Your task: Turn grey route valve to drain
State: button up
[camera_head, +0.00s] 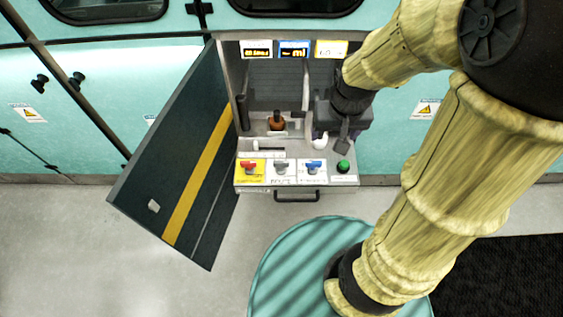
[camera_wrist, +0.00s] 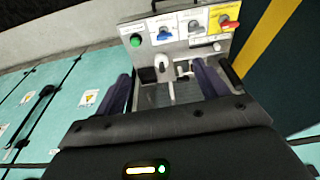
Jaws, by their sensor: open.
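The grey route valve (camera_head: 281,166) sits on a white label plate in the front panel, between the red and blue valves. It also shows in the wrist view (camera_wrist: 196,28), near the top. Its handle direction and label text are too small to read surely. My gripper (camera_wrist: 162,70) is open, with its two dark fingers apart and nothing held between them. In the head view my gripper (camera_head: 338,138) is over the right part of the open cabinet, behind the panel and to the right of the grey valve, not touching it.
A red valve (camera_head: 249,167) on yellow, a blue valve (camera_head: 313,167) and a green button (camera_head: 343,166) share the panel. A white hooked part (camera_head: 320,142) stands near my gripper. The dark cabinet door (camera_head: 165,160) hangs open at left. An orange-brown object (camera_head: 277,121) is inside.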

jog(key=g+b, duration=0.2)
jog(key=b, duration=0.8)
send_over(281, 162)
notch_tip(281, 162, down, 12)
jog(key=shift+r+p, duration=0.25)
jog(key=shift+p, duration=0.1)
jog(key=shift+f, duration=0.1)
notch_tip(281, 162, down, 17)
jog(key=shift+f+b, duration=0.15)
jog(key=shift+b, duration=0.8)
jog(key=shift+c, duration=0.2)
jog(key=c, duration=0.9)
